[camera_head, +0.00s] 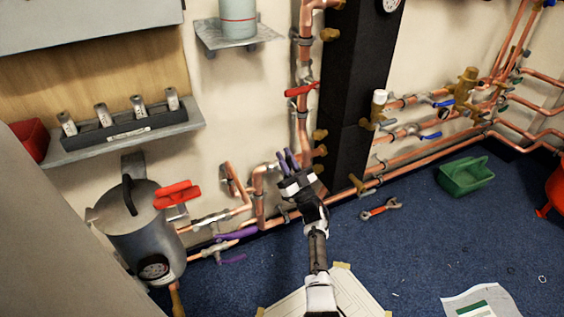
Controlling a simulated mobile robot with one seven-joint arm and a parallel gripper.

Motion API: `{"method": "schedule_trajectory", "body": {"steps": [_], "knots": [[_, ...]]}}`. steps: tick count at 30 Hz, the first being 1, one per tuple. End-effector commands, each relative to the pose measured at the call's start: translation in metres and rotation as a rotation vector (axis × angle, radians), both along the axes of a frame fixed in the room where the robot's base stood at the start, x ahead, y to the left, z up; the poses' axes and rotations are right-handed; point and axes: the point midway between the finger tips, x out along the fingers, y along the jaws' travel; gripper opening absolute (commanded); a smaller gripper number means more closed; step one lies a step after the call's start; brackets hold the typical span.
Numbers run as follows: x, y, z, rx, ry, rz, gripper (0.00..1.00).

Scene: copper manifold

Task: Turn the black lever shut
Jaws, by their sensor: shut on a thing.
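My gripper (288,162) is at the end of my arm in the middle of the view, in front of the copper pipes by the wall. It is shut on a small dark, purplish lever-like part beside a short horizontal copper pipe (266,168). The gripper body covers most of that part, so I cannot tell its exact shape, angle or whether it is the black lever. A black curved handle (129,195) stands on top of the grey metal tank (145,235) at the lower left, apart from my gripper.
Red levers (177,193) stick out by the tank, and another red lever (301,89) sits on the upright pipe. Purple levers (237,233) are low on the left. A black column (355,90) stands right of the gripper. A wrench (381,208) and green crate (466,175) lie on the blue floor.

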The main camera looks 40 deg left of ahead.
Motion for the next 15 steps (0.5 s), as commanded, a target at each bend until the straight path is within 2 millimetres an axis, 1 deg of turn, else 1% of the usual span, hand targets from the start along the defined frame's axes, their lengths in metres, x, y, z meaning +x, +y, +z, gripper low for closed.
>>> {"method": "schedule_trajectory", "body": {"steps": [6,15], "knots": [[0.0049,-0.0016,0.0002,0.026,0.054,-0.001,0.00],[0.0076,-0.0034,0.0009,0.034,0.072,-0.003,0.00]]}}
